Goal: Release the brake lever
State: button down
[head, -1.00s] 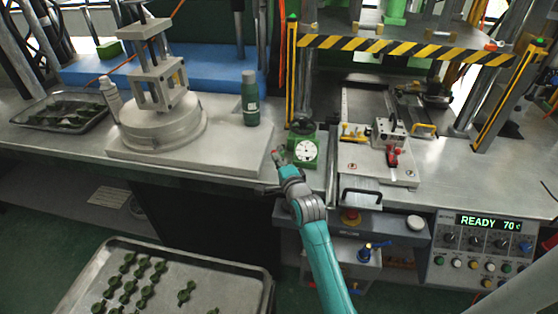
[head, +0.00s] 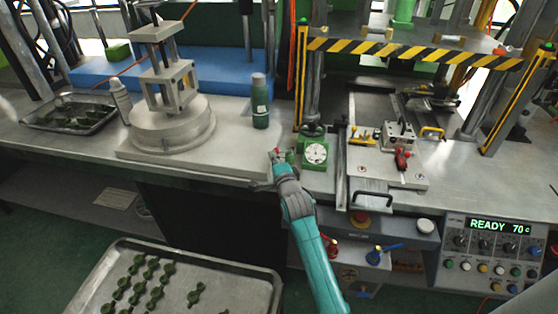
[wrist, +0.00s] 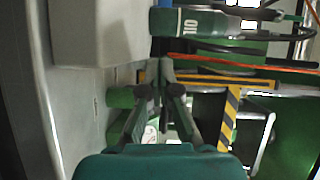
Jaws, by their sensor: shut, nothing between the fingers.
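No part is labelled as the brake lever, and I cannot tell which handle it is. A red handle (head: 402,159) sits on the metal fixture plate (head: 370,181) of the press. Below the bench front are a blue lever (head: 384,251) and a red lever (head: 332,248). My gripper (head: 277,156) is shut and empty, over the bench's front edge, left of the green dial gauge (head: 315,153) and apart from all these handles. In the wrist view its fingers (wrist: 160,72) meet at the tips, with no lever clearly seen between them.
A grey round-based stand (head: 170,130) and a green bottle (head: 260,103) stand on the bench left of the press. A striped guard bar (head: 400,48) crosses the press. A tray (head: 240,282) of green parts is at lower left. A control panel (head: 490,255) reads READY 70.

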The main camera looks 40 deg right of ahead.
jog(key=shift+w+a, duration=0.1)
jog(key=shift+w, duration=0.75)
jog(key=shift+w, duration=0.1)
jog(key=shift+w+m+g+h, duration=0.25)
jog(key=shift+m+g+h, duration=0.05)
jog(key=shift+h, duration=0.1)
dwell(0.7)
